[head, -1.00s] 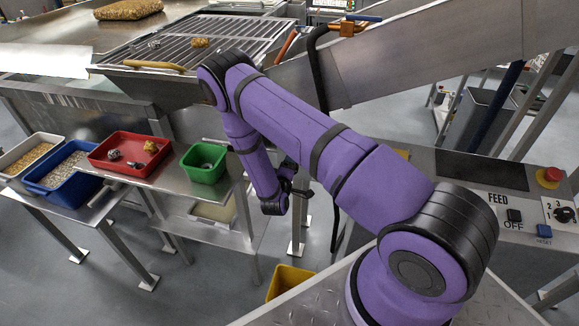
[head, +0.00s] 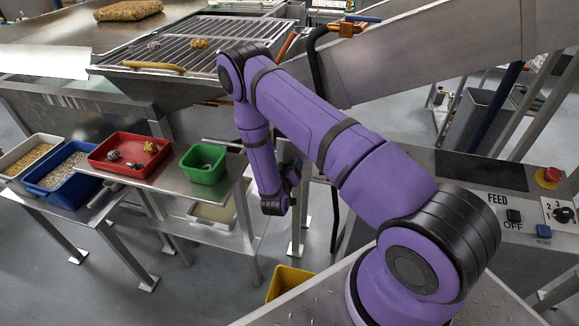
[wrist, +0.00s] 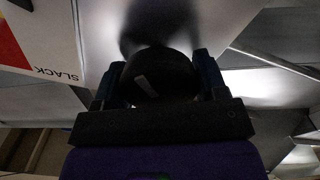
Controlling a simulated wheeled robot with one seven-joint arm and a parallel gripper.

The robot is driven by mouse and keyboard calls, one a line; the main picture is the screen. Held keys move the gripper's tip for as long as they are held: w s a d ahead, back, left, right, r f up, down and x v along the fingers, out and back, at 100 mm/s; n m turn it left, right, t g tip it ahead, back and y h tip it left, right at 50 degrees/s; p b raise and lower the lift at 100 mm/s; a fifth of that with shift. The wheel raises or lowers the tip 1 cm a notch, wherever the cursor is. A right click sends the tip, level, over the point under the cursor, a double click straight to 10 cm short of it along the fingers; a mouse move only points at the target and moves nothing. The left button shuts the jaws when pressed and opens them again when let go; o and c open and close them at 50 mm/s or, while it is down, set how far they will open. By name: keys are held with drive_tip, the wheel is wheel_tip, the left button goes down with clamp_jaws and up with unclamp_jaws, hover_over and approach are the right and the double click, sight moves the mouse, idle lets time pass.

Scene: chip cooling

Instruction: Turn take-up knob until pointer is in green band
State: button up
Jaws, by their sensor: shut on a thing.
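In the wrist view the take-up knob (wrist: 158,78) is a dark round knob with a pale mark on its face. My gripper (wrist: 160,82) has one finger on each side of it and is shut on it. Left of the knob is a white gauge plate (wrist: 60,35) with a red area and the word SLACK; no pointer or green band shows in the visible part. In the head view my purple arm hangs down right of the green bin, and the knob cannot be made out there.
A green bin (head: 203,171), a red tray (head: 108,165) and a blue tray (head: 40,188) stand on the metal benches at left. A yellow bin (head: 283,287) is on the floor. A control panel (head: 475,205) with a red stop button (head: 547,176) is at right.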

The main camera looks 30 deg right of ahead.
drive_tip(key=shift+s+f+m, duration=0.1)
drive_tip(key=shift+m, duration=0.5)
drive_tip(key=o, duration=0.9)
drive_tip(key=shift+o, duration=0.2)
drive_tip(key=v, duration=1.1)
